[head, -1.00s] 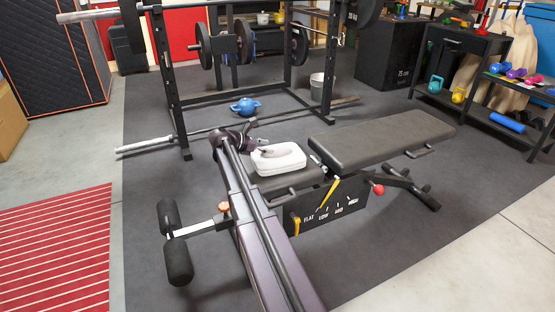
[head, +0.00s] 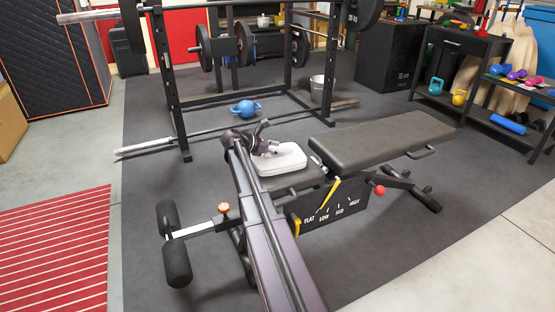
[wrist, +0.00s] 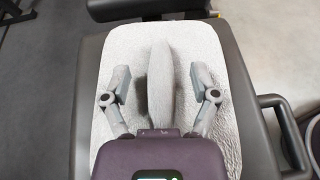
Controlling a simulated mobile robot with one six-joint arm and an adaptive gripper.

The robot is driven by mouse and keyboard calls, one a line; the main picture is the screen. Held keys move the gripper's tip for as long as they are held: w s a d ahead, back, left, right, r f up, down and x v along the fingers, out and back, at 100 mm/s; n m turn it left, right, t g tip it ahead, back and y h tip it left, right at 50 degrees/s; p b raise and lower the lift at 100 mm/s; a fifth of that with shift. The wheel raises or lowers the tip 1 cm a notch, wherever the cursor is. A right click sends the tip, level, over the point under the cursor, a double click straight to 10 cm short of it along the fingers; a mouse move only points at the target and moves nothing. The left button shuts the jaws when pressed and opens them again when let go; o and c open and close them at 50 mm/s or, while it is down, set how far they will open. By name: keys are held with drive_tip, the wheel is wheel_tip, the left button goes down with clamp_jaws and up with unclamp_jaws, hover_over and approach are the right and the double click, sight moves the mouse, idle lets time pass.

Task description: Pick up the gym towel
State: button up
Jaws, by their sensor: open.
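The gym towel (head: 285,161) is a whitish folded pad lying on the seat of the weight bench (head: 385,135). In the wrist view the towel (wrist: 226,125) has a raised narrow ridge along its middle. My gripper (wrist: 160,82) is open, with one finger on each side of this ridge and a gap to it on both sides. In the head view my gripper (head: 263,146) is over the left part of the towel, and my arm hides part of the seat. I cannot tell whether the fingertips touch the towel.
A squat rack (head: 170,85) with a barbell stands behind the bench. A blue kettlebell (head: 246,108) and a bucket (head: 320,88) are on the floor there. In the wrist view a bench handle (wrist: 285,130) sticks out right of the towel. Floor left of the bench is mostly clear.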

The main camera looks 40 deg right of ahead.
sight(278, 148)
clamp_jaws()
drive_tip(key=shift+r, duration=0.2)
wheel_tip(278, 148, up, 4)
drive_tip(key=p, duration=0.4)
drive_tip(key=shift+f, duration=0.15)
drive_tip(key=s+d+p, duration=0.1)
drive_tip(key=s+d, duration=0.9)
drive_tip(key=s, duration=0.2)
drive_tip(key=shift+s+r, duration=0.3)
drive_tip(key=shift+r, duration=0.15)
